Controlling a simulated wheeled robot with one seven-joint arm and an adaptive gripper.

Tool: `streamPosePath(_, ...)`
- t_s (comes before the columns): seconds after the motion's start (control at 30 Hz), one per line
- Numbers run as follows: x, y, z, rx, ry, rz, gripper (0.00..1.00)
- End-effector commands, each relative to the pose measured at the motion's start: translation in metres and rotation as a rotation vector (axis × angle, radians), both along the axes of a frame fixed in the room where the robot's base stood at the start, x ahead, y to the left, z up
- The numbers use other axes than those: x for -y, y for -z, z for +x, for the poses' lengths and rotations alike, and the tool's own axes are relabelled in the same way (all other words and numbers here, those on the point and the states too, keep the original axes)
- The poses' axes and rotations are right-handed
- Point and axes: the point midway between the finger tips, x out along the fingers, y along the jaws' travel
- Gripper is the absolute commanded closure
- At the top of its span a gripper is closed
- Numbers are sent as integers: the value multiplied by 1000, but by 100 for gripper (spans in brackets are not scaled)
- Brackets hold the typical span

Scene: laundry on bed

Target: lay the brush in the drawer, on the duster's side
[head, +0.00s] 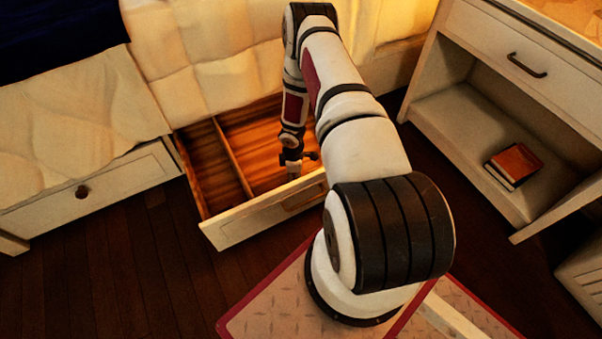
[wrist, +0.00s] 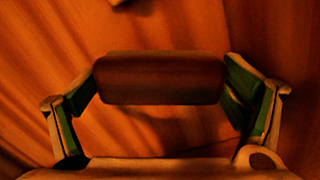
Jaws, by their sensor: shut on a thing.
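The open drawer (head: 262,222) pulls out from under the bed, and a thin divider (head: 233,158) splits it into a narrow left and a wider right compartment. My gripper (head: 293,170) points down over the right compartment, close to the front panel. In the wrist view my gripper (wrist: 160,85) is shut on the brush (wrist: 160,79), a dark brown block held crosswise between the green-lined fingers. Orange-brown wood lies below it; I cannot tell whether the brush touches it. I cannot make out the duster; my arm hides part of the right compartment.
A closed drawer (head: 95,190) is at the left under the bed (head: 65,110). A nightstand (head: 470,130) with a red-orange book (head: 514,163) on its shelf stands at the right. The left compartment (head: 210,170) looks empty.

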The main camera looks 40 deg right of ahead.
Motion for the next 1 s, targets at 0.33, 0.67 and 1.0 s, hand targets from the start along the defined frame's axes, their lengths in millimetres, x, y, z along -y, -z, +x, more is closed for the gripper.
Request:
streamPosePath(0.33, 0, 6, 0, -1, 0, 1, 43)
streamPosePath(0.67, 0, 12, 0, 0, 0, 0, 43)
streamPosePath(1.0, 0, 12, 0, 0, 0, 0, 0)
